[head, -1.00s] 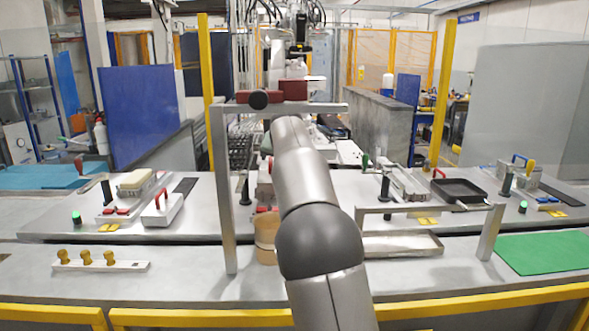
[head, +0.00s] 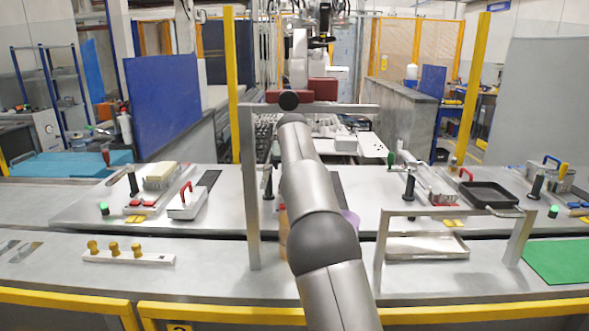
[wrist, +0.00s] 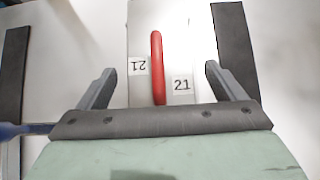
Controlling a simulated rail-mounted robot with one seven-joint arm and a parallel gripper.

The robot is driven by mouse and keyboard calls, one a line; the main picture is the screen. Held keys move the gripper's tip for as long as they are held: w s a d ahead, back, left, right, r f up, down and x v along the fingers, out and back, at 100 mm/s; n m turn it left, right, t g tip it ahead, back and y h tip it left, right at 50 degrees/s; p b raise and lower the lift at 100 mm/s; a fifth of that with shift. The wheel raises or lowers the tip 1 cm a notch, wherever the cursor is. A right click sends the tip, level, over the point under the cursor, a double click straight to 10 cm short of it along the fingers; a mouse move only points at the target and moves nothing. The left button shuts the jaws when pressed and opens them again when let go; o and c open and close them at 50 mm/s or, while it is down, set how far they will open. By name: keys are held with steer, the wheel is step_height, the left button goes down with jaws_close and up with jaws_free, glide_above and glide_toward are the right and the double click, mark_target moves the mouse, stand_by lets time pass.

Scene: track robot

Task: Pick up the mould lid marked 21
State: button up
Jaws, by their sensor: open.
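The mould lid marked 21 (wrist: 140,90) is a pale block with an upright red handle (wrist: 157,65) and two labels reading 21, seen from above in the wrist view. My gripper (wrist: 161,73) is open, with one finger on each side of the lid and the handle between them. The fingers look apart from the handle; their height over the lid is unclear. In the head view my arm hides the gripper and this lid. Another pale block with a red handle (head: 187,203) stands on the left of the bench; its marking is unreadable.
Dark strips (wrist: 236,50) (wrist: 13,75) lie either side of the lid. A blue rod (wrist: 22,130) shows at the wrist view's left edge. A grey frame (head: 251,190) stands left of my arm, and a lower frame (head: 448,212) over a metal tray (head: 425,252) to its right.

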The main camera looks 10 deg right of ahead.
steer(key=c, duration=1.4)
steer(key=shift+r, duration=0.1)
